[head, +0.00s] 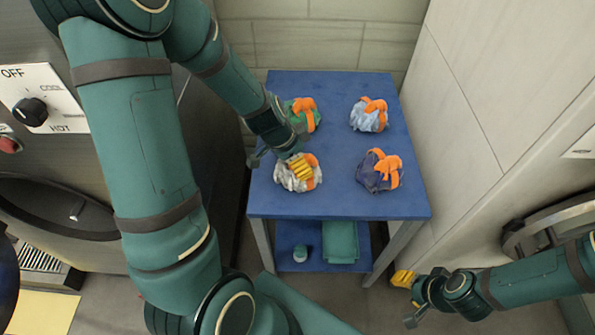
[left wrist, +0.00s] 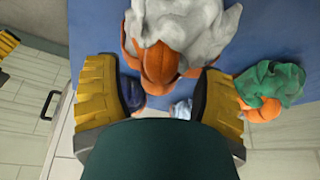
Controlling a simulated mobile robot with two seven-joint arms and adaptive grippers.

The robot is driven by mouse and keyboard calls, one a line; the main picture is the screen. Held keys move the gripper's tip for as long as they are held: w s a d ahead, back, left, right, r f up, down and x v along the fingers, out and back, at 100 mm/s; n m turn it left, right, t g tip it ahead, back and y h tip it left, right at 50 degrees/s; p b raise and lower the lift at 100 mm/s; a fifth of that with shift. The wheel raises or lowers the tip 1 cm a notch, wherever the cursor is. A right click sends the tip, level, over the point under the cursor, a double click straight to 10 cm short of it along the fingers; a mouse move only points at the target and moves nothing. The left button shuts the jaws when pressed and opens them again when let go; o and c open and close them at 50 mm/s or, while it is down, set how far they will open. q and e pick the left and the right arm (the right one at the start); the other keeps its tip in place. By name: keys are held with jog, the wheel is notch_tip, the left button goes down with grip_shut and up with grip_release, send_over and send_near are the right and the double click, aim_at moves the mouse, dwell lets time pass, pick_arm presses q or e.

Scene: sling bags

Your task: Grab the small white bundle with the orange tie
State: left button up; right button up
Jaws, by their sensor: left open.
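The small white bundle (head: 284,180) with its orange tie (head: 312,181) sits at the front left of the blue table. My left gripper (head: 301,168) is over it, with yellow fingers covering part of it. In the left wrist view the white bundle (left wrist: 203,22) and its orange tie (left wrist: 158,62) fill the top middle. There my left gripper (left wrist: 158,98) is open and empty, its fingers spread to either side of the tie's lower end. Whether they touch the bundle cannot be told. My right gripper (head: 404,279) is off the table at lower right, too small to judge.
A green bundle (head: 296,117) lies behind the white one, also in the left wrist view (left wrist: 275,82). A light blue bundle (head: 366,119) and a navy bundle (head: 372,178) lie to the right on the blue table (head: 335,207). A lower shelf (head: 290,235) holds small items.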

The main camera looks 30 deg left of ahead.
pick_arm(q)
grip_shut()
dwell(0.4)
